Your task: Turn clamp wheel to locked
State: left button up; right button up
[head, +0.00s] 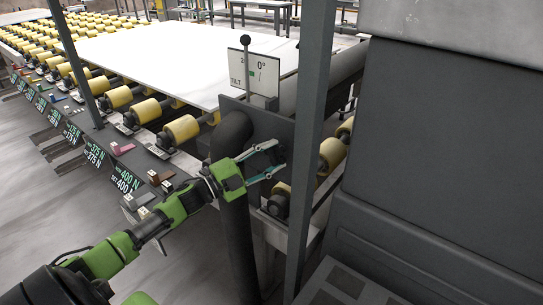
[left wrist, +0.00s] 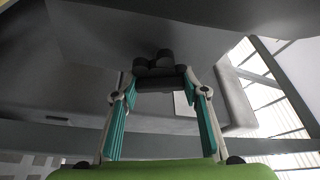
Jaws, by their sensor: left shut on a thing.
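My left gripper (head: 278,157) reaches in from the left, in front of a dark upright plate beside the roller line. In the left wrist view its two teal-padded fingers (left wrist: 160,88) stand apart, with a dark rounded part (left wrist: 160,72) between their tips. This part looks like the clamp wheel, and the gripper is shut on it. In the head view the wheel is hard to make out behind the fingers, and its locked or unlocked mark cannot be read. My right gripper is in neither view.
A grey post (head: 312,120) stands just right of my left gripper. A thick dark pipe (head: 235,225) rises below it. A ball-topped lever (head: 246,62) stands by a tilt sign reading 0° (head: 262,66). A white slab (head: 190,58) lies on yellow rollers (head: 181,129).

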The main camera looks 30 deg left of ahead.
pick_arm(q)
jog(key=shift+m+g+p, duration=0.35)
jog(key=shift+m+g, duration=0.35)
jog(key=shift+m, duration=1)
jog(key=o, duration=1.1)
jog(key=shift+o, duration=0.2)
jog(key=v, duration=1.2)
